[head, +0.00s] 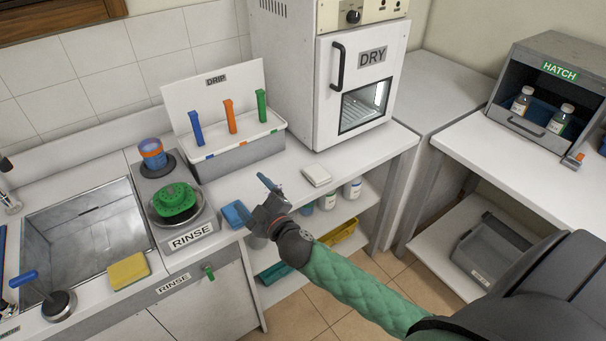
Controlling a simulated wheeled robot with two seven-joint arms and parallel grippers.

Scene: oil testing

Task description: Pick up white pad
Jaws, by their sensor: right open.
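A small white pad (317,175) lies flat on the white counter, in front of the dryer and near the counter's front edge. My right gripper (262,190) is to the left of the pad, above the counter, apart from it. Its blue fingers point up and left, and it is open with nothing seen between them. My right arm in its green sleeve comes in from the lower right, passing below the pad without covering it. My left gripper does not show.
The dryer (340,130) labelled DRY stands behind the pad. A blue sponge (236,214) lies by the rinse station (190,237). Bottles stand on the shelf below. A hatch (547,90) is at right.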

